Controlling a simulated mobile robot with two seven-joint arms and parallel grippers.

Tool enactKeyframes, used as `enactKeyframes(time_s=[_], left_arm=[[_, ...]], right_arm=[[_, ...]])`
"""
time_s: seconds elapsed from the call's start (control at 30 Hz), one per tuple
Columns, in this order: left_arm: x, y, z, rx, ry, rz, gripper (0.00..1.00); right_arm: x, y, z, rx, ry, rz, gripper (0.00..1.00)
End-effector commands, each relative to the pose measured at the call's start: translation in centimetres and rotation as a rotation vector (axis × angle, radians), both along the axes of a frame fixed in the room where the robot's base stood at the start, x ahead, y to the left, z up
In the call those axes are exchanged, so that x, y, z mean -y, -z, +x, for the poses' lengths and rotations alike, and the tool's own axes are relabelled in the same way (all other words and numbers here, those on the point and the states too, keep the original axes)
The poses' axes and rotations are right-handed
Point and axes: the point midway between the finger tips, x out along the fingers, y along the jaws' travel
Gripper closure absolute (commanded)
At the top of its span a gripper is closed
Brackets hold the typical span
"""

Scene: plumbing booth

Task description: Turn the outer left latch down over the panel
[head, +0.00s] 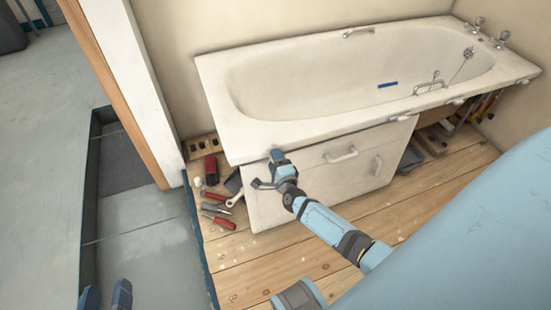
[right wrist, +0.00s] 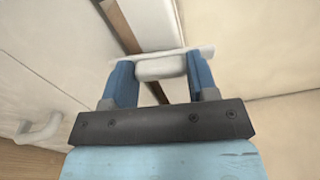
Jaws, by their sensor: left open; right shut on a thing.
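The bathtub (head: 230,125) has a white panel (head: 335,182) standing under its front rim, with a handle on its face. My right gripper (head: 276,156) is at the panel's upper left corner, under the tub rim. In the right wrist view its two blue fingers are shut on a white latch (right wrist: 160,68), one on each side. The gripper hides this outer left latch in the head view, and I cannot tell how far it is turned. My left gripper (head: 105,296) is open and empty at the bottom left, far from the panel.
Further latches (head: 400,117) sit along the rim to the right. Red-handled tools (head: 217,221) and a wrench (head: 236,198) lie on the wooden floor left of the panel. More tools (head: 485,106) stand under the tub's right end. The floor (head: 260,275) before the panel is mostly clear.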

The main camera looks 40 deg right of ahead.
Motion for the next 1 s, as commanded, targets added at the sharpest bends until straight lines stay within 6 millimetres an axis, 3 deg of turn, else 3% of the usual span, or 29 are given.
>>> enactKeyframes(time_s=[0.47,0.5,0.6,0.87,1.0], left_arm=[[-0.08,0.19,-0.01,-0.006,-0.002,0.005,0.47],[-0.08,0.18,-0.01,-0.006,-0.002,0.005,0.47],[-0.08,0.15,0.0,-0.006,-0.002,0.005,0.47],[-0.1,0.05,0.0,-0.004,-0.002,0.003,0.47],[-0.15,-0.15,0.0,-0.009,-0.003,0.009,0.47]], right_arm=[[-0.03,0.11,-0.05,-0.005,0.0,-0.012,0.71],[-0.03,0.1,-0.06,-0.005,0.0,-0.012,0.4],[-0.02,0.09,-0.04,-0.004,0.0,-0.012,0.21],[-0.02,0.03,-0.06,-0.004,0.0,-0.011,0.21],[-0.24,0.0,-1.0,-0.005,0.0,-0.012,0.21]])
